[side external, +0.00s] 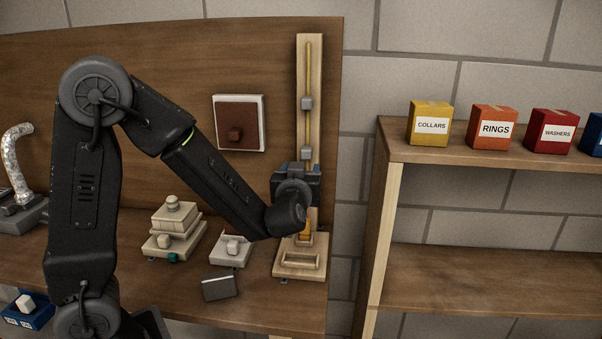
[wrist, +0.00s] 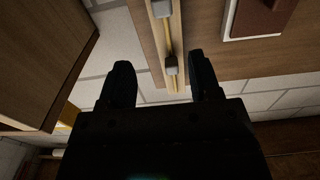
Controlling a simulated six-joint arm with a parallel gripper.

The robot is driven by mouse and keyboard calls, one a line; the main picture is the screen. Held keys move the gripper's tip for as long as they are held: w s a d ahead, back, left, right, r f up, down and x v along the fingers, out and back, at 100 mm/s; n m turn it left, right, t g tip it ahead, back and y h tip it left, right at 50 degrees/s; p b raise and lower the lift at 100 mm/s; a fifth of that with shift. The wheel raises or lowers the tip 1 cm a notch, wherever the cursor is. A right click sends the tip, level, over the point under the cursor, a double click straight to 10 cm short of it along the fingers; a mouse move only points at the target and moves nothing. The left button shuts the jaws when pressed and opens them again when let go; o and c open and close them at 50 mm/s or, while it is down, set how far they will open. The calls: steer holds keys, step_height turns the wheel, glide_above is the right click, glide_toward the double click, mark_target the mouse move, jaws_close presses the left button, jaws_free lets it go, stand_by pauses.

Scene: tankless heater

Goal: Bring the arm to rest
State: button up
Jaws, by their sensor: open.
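My gripper shows in the wrist view (wrist: 161,85) with its two dark fingers spread apart and nothing between them. In the side view my arm reaches over the bench to the right, and the gripper (side external: 300,170) is in front of the tall wooden post (side external: 309,70). The post carries small grey blocks on a yellow strip, and they show beyond the fingers in the wrist view. The gripper and wrist partly hide the post's lower part. I cannot tell whether the gripper touches the post.
The post stands on a wooden base (side external: 290,268) at the bench's right end. Pale stacked blocks (side external: 172,225), a small pale fixture (side external: 231,250) and a dark grey block (side external: 220,286) are on the bench. Shelving (side external: 480,152) with labelled boxes stands at right. A square panel (side external: 255,110) is on the backboard.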

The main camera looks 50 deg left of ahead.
steer(key=s+d+r+m+h, duration=0.4)
steer(key=s+d+m+h, duration=0.3)
steer(key=d+h, duration=0.5)
steer(key=s+a+f+m+g, duration=0.1)
steer(key=s+f+g, duration=0.1)
steer(key=s, duration=0.6)
steer(key=s+a+f+m+g, duration=0.1)
steer(key=s+f+g, duration=0.1)
steer(key=s+g, duration=0.3)
steer(key=s, duration=0.3)
steer(key=shift+s+h, duration=0.35)
steer(key=shift+h, duration=0.05)
